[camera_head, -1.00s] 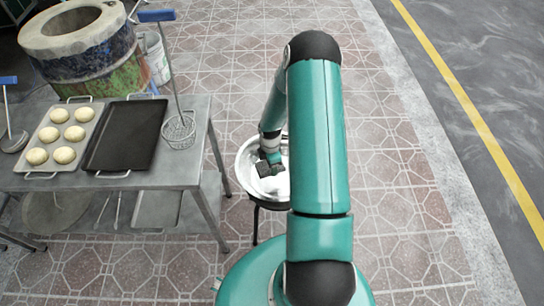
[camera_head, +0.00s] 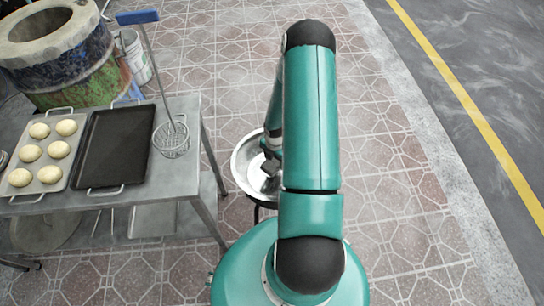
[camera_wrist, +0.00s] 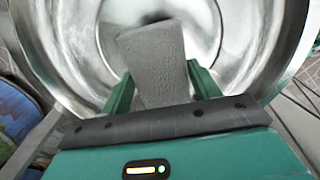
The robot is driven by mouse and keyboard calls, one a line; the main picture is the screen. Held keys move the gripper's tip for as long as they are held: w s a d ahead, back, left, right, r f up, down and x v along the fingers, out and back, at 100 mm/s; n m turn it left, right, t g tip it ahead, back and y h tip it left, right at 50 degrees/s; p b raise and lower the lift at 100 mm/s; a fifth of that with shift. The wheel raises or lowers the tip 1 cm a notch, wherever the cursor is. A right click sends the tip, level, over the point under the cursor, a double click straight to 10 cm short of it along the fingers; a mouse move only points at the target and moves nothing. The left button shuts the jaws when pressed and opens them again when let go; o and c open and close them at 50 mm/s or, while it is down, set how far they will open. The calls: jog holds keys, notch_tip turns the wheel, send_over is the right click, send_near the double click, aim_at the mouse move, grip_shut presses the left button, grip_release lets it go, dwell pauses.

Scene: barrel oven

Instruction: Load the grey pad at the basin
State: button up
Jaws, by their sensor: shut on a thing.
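The grey pad (camera_wrist: 155,62) is a rough, flat block. In the wrist view it sits between the two green fingers of my gripper (camera_wrist: 160,88), which is shut on it. The basin (camera_wrist: 90,65) is a shiny metal bowl that fills most of the wrist view behind the pad. I cannot tell whether the pad touches the basin's bottom. In the head view the basin (camera_head: 240,165) stands on a dark stand right of the table, and my gripper (camera_head: 270,165) is over its inside, partly hidden by my arm.
A metal table (camera_head: 178,180) stands at the left. It carries a tray (camera_head: 75,128) of several dough balls, an empty dark tray (camera_head: 115,145) and a wire skimmer (camera_head: 171,138) with a blue handle. A barrel oven (camera_head: 65,60) and a white bucket (camera_head: 133,55) are behind. The tiled floor at right is clear.

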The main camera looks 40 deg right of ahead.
aim_at(274, 167)
jog(key=shift+w+f, duration=0.15)
jog(key=shift+f, duration=3)
jog(key=shift+f, duration=0.6)
jog(key=shift+r, duration=3.55)
